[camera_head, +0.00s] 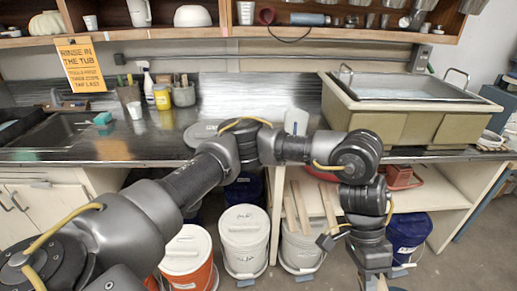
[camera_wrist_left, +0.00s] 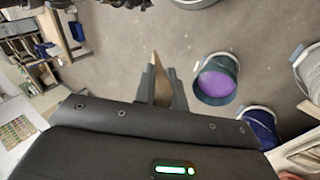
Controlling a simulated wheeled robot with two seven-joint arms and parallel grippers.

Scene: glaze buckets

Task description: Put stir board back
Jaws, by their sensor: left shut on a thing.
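My left gripper (camera_wrist_left: 158,88) is shut on a light-brown wooden stir board (camera_wrist_left: 155,72) in the left wrist view. The board shows narrow, end-on, and points away from the camera over the floor. In the head view my left arm reaches across the counter and bends down at the right, and its gripper is at or below the bottom edge. Several similar wooden boards (camera_head: 300,207) lean upright at a white lidded bucket (camera_head: 301,245) under the counter. An open bucket with purple contents (camera_wrist_left: 216,82) stands right of my gripper in the wrist view. My right gripper is not in view.
White bucket (camera_head: 244,235) and orange bucket (camera_head: 187,255) stand under the counter's front. A dark blue bucket (camera_head: 407,232) is at the right, by the shelf leg. A tub (camera_head: 395,122) sits on the counter above. Bare floor (camera_wrist_left: 115,68) lies left of my gripper in the wrist view.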

